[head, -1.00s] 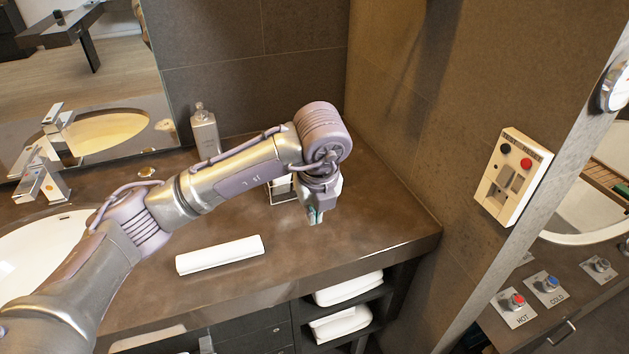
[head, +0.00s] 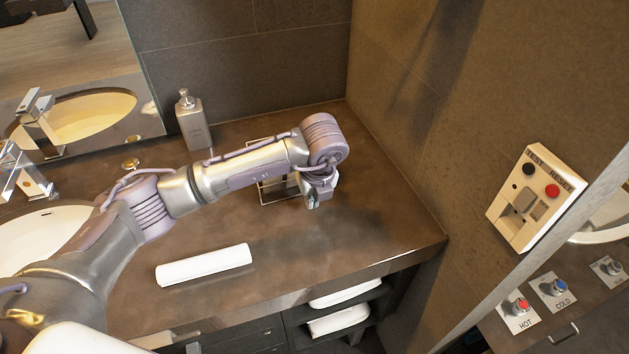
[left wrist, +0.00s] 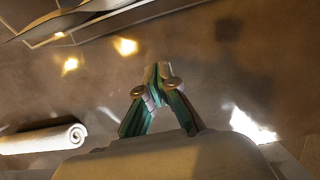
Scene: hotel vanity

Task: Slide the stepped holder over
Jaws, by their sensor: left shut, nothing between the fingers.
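The stepped holder (head: 264,191) shows as a thin metal frame on the counter, mostly hidden behind my left forearm. In the left wrist view, part of a metal-edged frame, likely the holder (left wrist: 75,22), lies at the top left. My left gripper (head: 313,203) is just to the right of the holder, pointing down over the counter. In the left wrist view its fingertips (left wrist: 157,70) meet with nothing between them, apart from the frame. I cannot tell its exact height over the counter. My right gripper is not in view.
A rolled white towel (head: 204,264) lies near the counter's front edge. A soap dispenser (head: 193,121) stands at the back, left of the holder. A basin and tap are at the far left. The counter (head: 385,225) is clear right of my gripper, up to the side wall.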

